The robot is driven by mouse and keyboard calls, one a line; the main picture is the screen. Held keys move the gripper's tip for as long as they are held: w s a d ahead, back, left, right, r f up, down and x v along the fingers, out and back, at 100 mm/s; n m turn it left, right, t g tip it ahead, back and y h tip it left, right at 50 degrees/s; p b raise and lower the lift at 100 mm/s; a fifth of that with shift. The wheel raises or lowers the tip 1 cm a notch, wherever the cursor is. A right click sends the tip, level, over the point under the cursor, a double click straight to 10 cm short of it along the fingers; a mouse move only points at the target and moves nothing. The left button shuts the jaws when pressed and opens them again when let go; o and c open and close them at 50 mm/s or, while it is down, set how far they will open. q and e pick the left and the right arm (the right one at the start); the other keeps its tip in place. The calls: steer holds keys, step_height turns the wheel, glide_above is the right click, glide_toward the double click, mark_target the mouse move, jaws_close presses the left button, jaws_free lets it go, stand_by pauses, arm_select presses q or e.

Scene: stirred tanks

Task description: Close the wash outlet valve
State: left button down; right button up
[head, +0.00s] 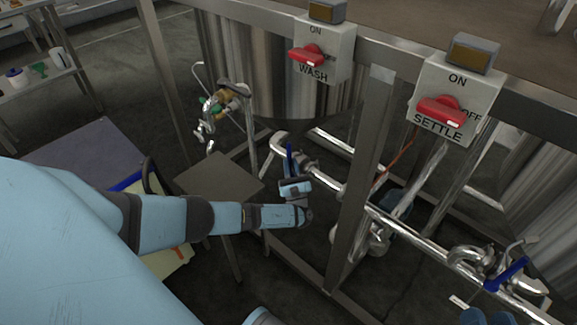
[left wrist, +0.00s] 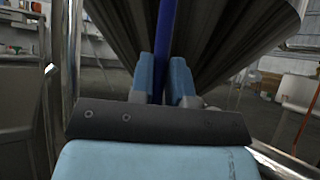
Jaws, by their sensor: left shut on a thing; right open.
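The wash outlet valve has a blue lever handle (head: 289,158) on the pipe below the steel tank behind the WASH switch box (head: 322,50). My left gripper (head: 294,187) is at this lever, shut on it. In the left wrist view the blue lever (left wrist: 166,35) rises between the two fingers (left wrist: 164,80), with the tank's conical bottom (left wrist: 225,45) behind. The lever points up in the head view; the valve body is partly hidden by my gripper. My right gripper (head: 488,317) shows only its blue fingertips at the bottom edge, spread apart and empty.
A steel frame post (head: 358,180) stands just right of my left gripper. A second blue valve lever (head: 507,274) sits on the pipe at the lower right, below the SETTLE box (head: 455,100). A grey-brown stool-like top (head: 218,182) is left of the gripper.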

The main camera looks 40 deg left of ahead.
arm_select(q)
steer(key=shift+d+m, duration=0.15)
steer(key=shift+m, duration=0.15)
arm_select(e)
steer(key=shift+f, duration=0.15)
arm_select(q)
steer(key=shift+t, duration=0.3)
steer(key=c, duration=1.1)
jaws_free()
steer(key=b+v, duration=0.1)
steer(key=v, duration=1.3)
steer(key=shift+b, duration=0.3)
arm_select(e)
steer(key=shift+a+f+g, duration=0.1)
steer(key=shift+f+g, duration=0.4)
steer(key=shift+f, duration=0.25)
steer(key=shift+f, duration=0.15)
